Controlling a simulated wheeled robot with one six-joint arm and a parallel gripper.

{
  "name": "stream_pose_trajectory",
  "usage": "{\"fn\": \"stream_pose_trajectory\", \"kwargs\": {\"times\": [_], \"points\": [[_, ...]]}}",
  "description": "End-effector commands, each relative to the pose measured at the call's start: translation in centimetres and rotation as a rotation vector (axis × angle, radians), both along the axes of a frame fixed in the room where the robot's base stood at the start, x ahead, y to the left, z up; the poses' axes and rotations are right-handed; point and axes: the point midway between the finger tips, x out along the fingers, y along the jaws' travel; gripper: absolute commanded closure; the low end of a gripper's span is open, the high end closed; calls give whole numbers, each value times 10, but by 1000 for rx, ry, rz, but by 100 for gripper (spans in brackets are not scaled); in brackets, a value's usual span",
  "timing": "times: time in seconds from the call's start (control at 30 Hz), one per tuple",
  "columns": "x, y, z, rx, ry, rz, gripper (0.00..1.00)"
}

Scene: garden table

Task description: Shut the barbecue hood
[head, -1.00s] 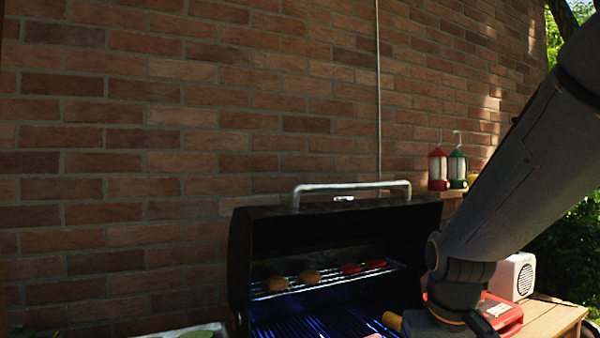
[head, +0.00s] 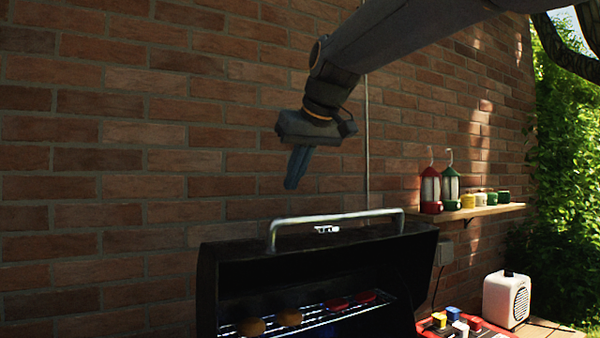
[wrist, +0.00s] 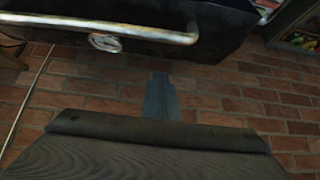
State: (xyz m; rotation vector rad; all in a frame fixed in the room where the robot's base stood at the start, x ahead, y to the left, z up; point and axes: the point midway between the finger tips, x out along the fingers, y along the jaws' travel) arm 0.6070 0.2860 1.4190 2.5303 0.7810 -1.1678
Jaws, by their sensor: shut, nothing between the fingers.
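The barbecue hood (head: 225,255) is black and stands open in the head view, tilted back. Its silver bar handle (head: 335,215) runs along the upper edge. My gripper (head: 291,186) is shut and empty, pointing down above the handle and apart from it. In the wrist view the shut fingers (wrist: 160,98) point at the brick wall, with the handle (wrist: 100,27) and the hood's dark edge (wrist: 215,15) above them. Inside the barbecue, buns (head: 250,327) and red items (head: 350,300) lie on a rack.
A brick wall (head: 120,150) stands behind the barbecue. A shelf (head: 470,213) at right holds red and green lanterns and several small jars. Below it are a white speaker-like box (head: 506,297) and a red tray (head: 430,328) with small containers.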

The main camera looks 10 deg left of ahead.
Motion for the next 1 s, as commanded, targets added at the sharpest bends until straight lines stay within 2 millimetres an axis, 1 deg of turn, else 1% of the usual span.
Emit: {"fn": "stream_pose_trajectory", "kwargs": {"times": [0.1, 0.37, 0.43, 0.63, 0.8, 1.0], "points": [[12, 9, -18, -2, 5, 1, 100], [36, 23, -52, -2, 4, -2, 100], [26, 15, -51, -1, -1, -3, 100], [11, 3, -60, 0, 1, -5, 100], [5, -1, -63, 0, -1, -4, 100], [5, -1, -64, 0, 0, -5, 100]]}}
